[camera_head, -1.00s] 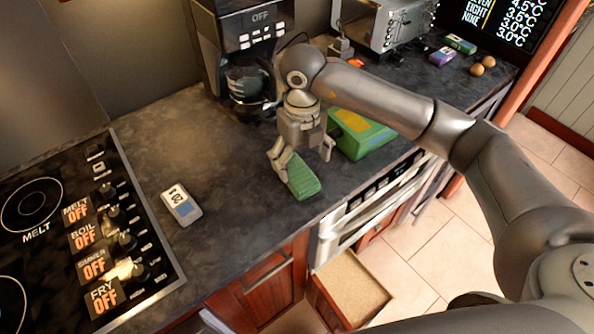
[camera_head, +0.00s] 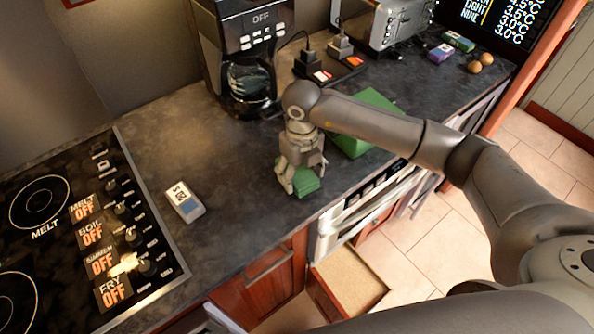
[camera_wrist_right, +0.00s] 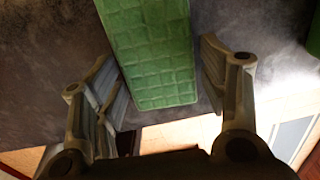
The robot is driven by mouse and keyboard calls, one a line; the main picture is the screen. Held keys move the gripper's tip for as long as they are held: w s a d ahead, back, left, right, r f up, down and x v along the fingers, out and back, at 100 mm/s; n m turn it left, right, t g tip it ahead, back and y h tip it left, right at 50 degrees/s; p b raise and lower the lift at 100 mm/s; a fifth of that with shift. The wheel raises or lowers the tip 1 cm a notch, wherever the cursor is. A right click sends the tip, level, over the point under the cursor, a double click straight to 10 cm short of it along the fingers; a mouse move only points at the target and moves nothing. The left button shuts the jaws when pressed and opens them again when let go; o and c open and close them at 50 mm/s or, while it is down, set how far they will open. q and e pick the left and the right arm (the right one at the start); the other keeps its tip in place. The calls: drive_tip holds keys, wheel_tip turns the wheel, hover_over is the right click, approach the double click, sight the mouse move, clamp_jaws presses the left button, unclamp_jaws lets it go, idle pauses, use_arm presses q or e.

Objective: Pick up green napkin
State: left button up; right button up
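The green napkin (camera_head: 306,184) lies on the dark counter near its front edge, partly hidden by my right gripper. In the right wrist view the napkin (camera_wrist_right: 155,55) is a long, grid-textured green strip. My right gripper (camera_head: 302,186) points down over it in the head view. In the right wrist view its fingers (camera_wrist_right: 165,90) are spread, one on each side of the napkin's near end, with a gap on the right side and the left finger close to the edge. My left gripper is in no view.
An open drawer (camera_head: 347,283) juts out below the counter.

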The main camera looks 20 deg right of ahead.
sight(303, 174)
drive_tip(key=c, duration=0.5)
drive_tip(key=shift+r, duration=0.1)
drive_tip(key=shift+r+b, duration=0.4)
drive_tip(key=shift+b, duration=0.1)
drive_tip(key=shift+d+r+b, duration=0.25)
drive_tip(key=shift+r+b, duration=0.5)
drive_tip(key=shift+r, duration=0.4)
drive_tip(key=s+d+r+b, duration=0.2)
drive_tip(key=d+r, duration=0.3)
drive_tip(key=d, duration=0.1)
drive_tip(key=s+d+r+b, duration=0.2)
drive_tip(key=d+r+b, duration=0.1)
drive_tip(key=d, duration=0.4)
drive_tip(key=shift+r, duration=0.9)
drive_tip(key=shift+w, duration=0.1)
